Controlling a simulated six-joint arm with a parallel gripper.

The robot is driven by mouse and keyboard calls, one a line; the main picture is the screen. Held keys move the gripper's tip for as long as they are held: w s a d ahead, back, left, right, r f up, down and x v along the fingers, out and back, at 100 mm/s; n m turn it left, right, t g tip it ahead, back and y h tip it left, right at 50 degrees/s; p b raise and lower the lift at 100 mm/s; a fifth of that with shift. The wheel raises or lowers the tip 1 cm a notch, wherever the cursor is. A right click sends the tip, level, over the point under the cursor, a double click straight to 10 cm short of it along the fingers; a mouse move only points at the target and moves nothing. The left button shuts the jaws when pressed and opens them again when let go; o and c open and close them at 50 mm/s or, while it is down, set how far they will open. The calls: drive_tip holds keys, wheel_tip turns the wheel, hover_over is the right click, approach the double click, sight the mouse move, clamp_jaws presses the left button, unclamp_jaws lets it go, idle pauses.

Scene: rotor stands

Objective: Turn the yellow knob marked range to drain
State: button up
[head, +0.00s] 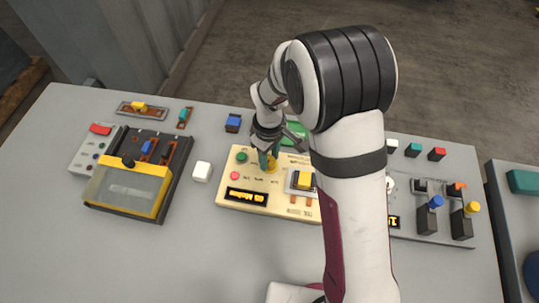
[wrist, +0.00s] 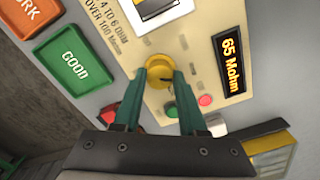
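The yellow round knob (head: 271,166) is on the upper left part of a cream instrument panel (head: 228,207). In the wrist view the knob (wrist: 158,66) shows between the two teal fingertips of my gripper (wrist: 160,76). The fingers stand apart, one on each side of the knob, at or very close to its sides; I cannot tell whether both press on it. The knob's pointer and its drain mark cannot be made out. A lit display (wrist: 232,62) on the panel reads about 65 Mohm.
Green (wrist: 171,110) and pink (wrist: 205,100) buttons are close to the fingers. A black unit with a yellow front (head: 125,190) stands left, and a grey lever panel (head: 445,232) right. My arm hides part of the middle.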

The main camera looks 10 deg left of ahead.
clamp_jaws()
drive_tip(key=shift+m, duration=0.3)
drive_tip(key=m, duration=1.1)
drive_tip(key=shift+m, duration=0.3)
idle(0.4)
drive_tip(key=o, duration=0.6)
unclamp_jaws()
